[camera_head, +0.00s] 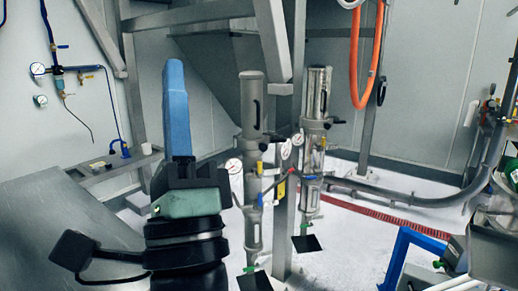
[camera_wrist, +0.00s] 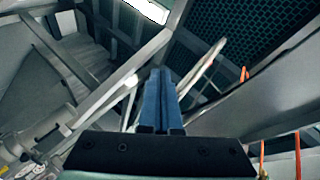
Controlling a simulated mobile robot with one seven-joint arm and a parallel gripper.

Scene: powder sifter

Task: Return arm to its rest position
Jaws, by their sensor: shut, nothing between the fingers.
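My gripper (camera_head: 175,70) points straight up at the left of centre in the head view, with its blue fingers together and nothing held. My dark wrist and arm rise below it from the bottom edge. In the wrist view my gripper (camera_wrist: 160,75) shows its two blue fingers side by side with only a thin seam between them, aimed up at the ceiling grid (camera_wrist: 240,40). The fingers touch nothing that I can see.
Two metal cylinders, one (camera_head: 253,140) and another (camera_head: 313,150) with gauges, stand right of my arm. A metal table (camera_head: 50,230) is at left. An orange hose (camera_head: 355,75) hangs at back right. A blue frame (camera_head: 398,255) stands at lower right. White floor (camera_head: 350,255) shows between.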

